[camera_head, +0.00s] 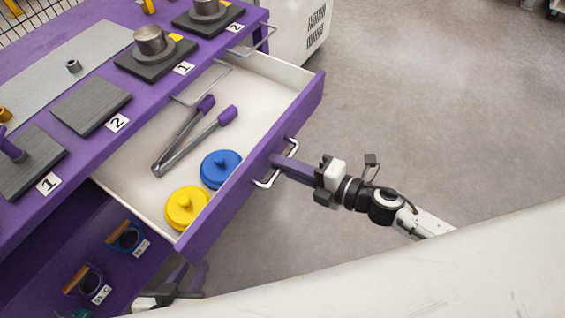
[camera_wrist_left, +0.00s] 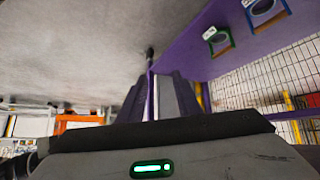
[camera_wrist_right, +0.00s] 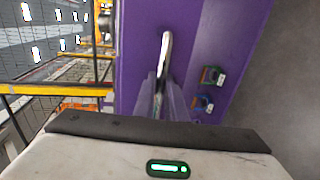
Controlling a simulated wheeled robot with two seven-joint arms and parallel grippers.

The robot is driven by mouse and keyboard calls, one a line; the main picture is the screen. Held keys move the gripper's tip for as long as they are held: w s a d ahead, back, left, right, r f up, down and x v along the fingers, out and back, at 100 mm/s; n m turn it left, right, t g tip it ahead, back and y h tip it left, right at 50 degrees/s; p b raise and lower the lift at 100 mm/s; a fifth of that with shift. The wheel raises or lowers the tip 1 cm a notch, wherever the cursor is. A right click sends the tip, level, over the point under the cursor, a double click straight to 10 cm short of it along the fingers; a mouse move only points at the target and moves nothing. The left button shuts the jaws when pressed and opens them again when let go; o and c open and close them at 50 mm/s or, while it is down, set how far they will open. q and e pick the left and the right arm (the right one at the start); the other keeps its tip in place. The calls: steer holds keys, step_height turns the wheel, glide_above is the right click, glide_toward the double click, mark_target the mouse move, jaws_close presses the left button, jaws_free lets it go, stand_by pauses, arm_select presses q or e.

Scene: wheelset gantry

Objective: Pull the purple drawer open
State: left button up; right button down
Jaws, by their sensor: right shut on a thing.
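The purple drawer (camera_head: 218,222) stands open from the purple bench in the head view, its white inside showing. Its metal handle (camera_head: 264,183) is on the purple front and also shows in the right wrist view (camera_wrist_right: 166,48). My right gripper (camera_head: 280,162) is shut on the handle, its fingers reaching to it from the right. In the right wrist view the fingers (camera_wrist_right: 160,90) close around the handle bar. My left gripper (camera_head: 198,275) is low beside the bench, partly hidden, away from the handle. In the left wrist view its fingers (camera_wrist_left: 160,95) stand apart and empty.
The drawer holds tongs (camera_head: 185,140), a blue lidded disc (camera_head: 221,168) and a yellow one (camera_head: 186,207). Grey plates and metal parts stand on the bench top (camera_head: 75,190). A lower shelf (camera_head: 60,270) lies below. The floor (camera_head: 430,110) at right is clear.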

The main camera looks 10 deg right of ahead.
steer(key=c, duration=2.1)
jaws_free()
steer(key=v, duration=1)
steer(key=shift+s+d+b, duration=0.1)
steer(key=shift+s+b, duration=0.05)
steer(key=shift+b, duration=0.15)
steer(key=s+f+m+g+h, duration=0.1)
steer(key=s+f+m+h, duration=0.1)
steer(key=m, duration=0.6)
steer(key=s+a+f+m+h+p, duration=0.1)
steer(key=s+f+m+h, duration=0.2)
steer(key=f+m, duration=0.3)
steer(key=s+f+m+g+h+p, duration=0.1)
steer(key=s+f+m+h, duration=0.2)
steer(key=m, duration=0.7)
steer(key=shift+s+a+f+m+g, duration=0.15)
steer(key=shift+s+f+m+g, duration=0.15)
steer(key=shift+f, duration=0.4)
